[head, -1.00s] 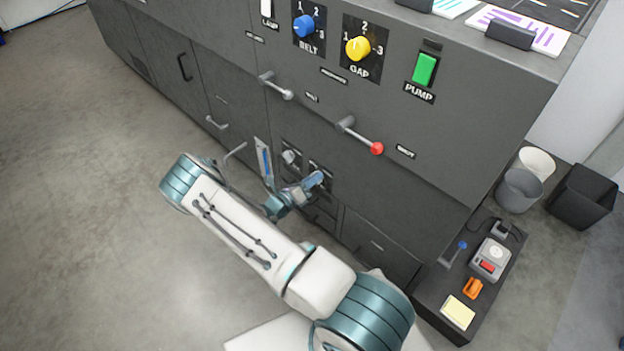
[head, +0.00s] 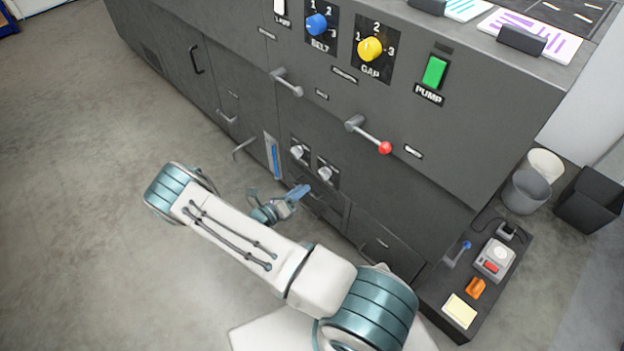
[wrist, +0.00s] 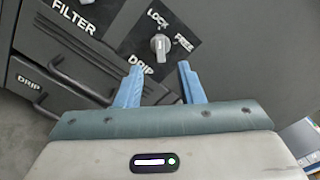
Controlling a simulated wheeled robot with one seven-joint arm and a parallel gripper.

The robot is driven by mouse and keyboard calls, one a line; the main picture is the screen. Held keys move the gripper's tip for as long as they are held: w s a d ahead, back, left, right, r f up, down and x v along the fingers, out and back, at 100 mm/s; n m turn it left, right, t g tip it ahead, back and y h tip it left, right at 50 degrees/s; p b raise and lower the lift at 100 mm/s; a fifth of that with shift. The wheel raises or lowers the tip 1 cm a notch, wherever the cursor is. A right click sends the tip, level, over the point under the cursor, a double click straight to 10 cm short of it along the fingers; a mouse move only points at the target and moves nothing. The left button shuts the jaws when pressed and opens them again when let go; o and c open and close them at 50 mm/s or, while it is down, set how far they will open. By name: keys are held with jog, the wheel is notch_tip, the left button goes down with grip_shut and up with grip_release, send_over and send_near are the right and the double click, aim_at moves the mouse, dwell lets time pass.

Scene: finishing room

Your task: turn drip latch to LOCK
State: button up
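The drip latch is a small grey knob on a black plate, at top centre in the wrist view (wrist: 160,44). LOCK is printed above it, FREE to its right and DRIP below. The grip of the knob runs roughly up and down in that view; which label it points to is hard to tell. In the head view, the drip latch (head: 325,173) is the right one of two small knobs low on the cabinet. My gripper (wrist: 160,75) is open and empty, its blue fingers apart, backed off from the knob. It also shows in the head view (head: 278,192).
A FILTER plate (wrist: 74,14) sits left of the latch, with drawer handles (wrist: 68,80) below it. A red-tipped lever (head: 370,136) and a grey lever (head: 286,83) stick out above. A blue-striped gauge (head: 274,157) is at left. Floor in front is clear.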

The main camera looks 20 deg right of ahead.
jog(key=shift+v, duration=2.3)
jog(key=s+d+r+m+g+y+p, duration=0.1)
jog(key=s+r+m+g+y+p, duration=0.2)
jog(key=r+m, duration=0.5)
jog(key=s+r+m+g+y+p, duration=0.1)
jog(key=r+m+g+y+p, duration=0.3)
jog(key=r, duration=0.8)
jog(key=s+d+r+m+g+p, duration=0.1)
jog(key=s+r+m+g+p, duration=0.3)
jog(key=r, duration=0.7)
jog(key=s+a+r+m+t+y+p, duration=0.1)
jog(key=s+r+m+t+y+p, duration=0.1)
jog(key=r, duration=0.8)
jog(key=s+a+r+m+t+y+p, duration=0.2)
jog(key=s+r+m+p, duration=0.4)
jog(key=r, duration=0.4)
jog(key=s+a+r+m+t+y+p, duration=0.1)
jog(key=s+r+m+t+y+p, duration=0.2)
jog(key=r, duration=0.7)
jog(key=shift+s+a+r+m+t+y+p, duration=0.35)
jog(key=shift+s+m+y+p, duration=0.6)
jog(key=shift+m+y+p, duration=0.95)
jog(key=shift+m+h+b, duration=0.3)
jog(key=shift+h+b, duration=0.05)
jog(key=shift+h, duration=0.05)
